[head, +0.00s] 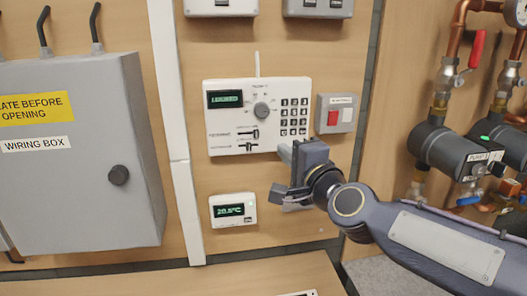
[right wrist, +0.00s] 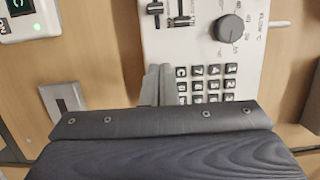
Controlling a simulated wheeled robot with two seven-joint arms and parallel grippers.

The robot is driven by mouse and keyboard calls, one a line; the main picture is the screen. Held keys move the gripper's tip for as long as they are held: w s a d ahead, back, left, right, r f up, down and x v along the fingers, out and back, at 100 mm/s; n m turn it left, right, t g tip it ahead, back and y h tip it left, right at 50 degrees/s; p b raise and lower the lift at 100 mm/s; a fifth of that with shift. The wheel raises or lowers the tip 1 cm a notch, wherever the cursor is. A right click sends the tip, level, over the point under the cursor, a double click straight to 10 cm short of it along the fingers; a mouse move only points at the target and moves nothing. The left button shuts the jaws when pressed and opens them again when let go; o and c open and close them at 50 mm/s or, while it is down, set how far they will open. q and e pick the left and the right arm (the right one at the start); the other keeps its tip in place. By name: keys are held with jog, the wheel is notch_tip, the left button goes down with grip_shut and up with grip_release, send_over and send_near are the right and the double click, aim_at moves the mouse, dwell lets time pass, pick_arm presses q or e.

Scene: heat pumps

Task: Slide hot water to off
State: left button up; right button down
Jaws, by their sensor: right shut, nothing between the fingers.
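The white control panel (head: 215,138) is on the wooden wall, with a lit green display (head: 225,99), a round dial (head: 261,109) and a keypad (head: 294,116). Two small black sliders, an upper one (head: 255,133) and a lower one (head: 249,146), sit at its lower left; their labels are too small to read. The sliders also show at the top of the right wrist view (right wrist: 182,18). My right gripper (head: 285,153) is shut and empty at the panel's lower edge, right of the sliders and below the keypad. Its fingers (right wrist: 158,84) also show in the wrist view. Contact cannot be told.
A grey wiring box (head: 85,190) stands out at the left. A thermostat (head: 233,210) is below the panel. Pipes and pumps (head: 455,150) fill the right side.

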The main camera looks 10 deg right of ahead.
aim_at(248, 149)
jog(key=shift+x, duration=1.05)
jog(key=a+p, duration=0.2)
jog(key=a, duration=0.1)
jog(key=shift+a+r, duration=0.15)
jog(key=shift+a, duration=0.35)
jog(key=shift+a+p, duration=0.1)
jog(key=shift+p, duration=0.2)
jog(key=shift+a+p, duration=0.35)
jog(key=shift+a, duration=0.75)
